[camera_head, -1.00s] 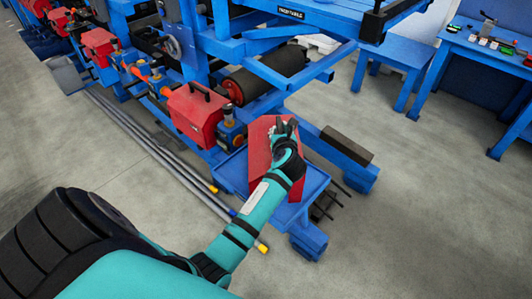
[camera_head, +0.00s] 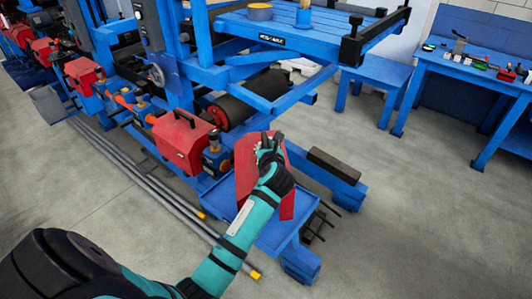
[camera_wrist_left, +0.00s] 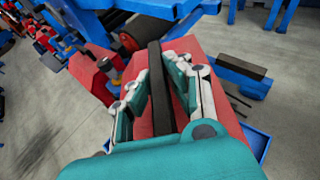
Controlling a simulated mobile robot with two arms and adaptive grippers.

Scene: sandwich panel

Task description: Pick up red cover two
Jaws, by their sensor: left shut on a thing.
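A red cover (camera_head: 245,172) with a dark handle is at the blue tray (camera_head: 272,240) near the middle of the head view. My left gripper (camera_head: 270,148) is on top of this cover. In the left wrist view its fingers (camera_wrist_left: 160,82) close from both sides on the dark bar handle (camera_wrist_left: 155,60), with the red top of the cover around it. The gripper and forearm hide part of the cover. I cannot tell whether the cover touches the tray. My right gripper is not in view.
A second red cover (camera_head: 182,138) with a black handle sits on the blue machine to the left. A black roller (camera_head: 255,92) is behind. Long grey rods (camera_head: 135,170) lie on the floor at left. The floor at right is clear, before a blue workbench (camera_head: 470,75).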

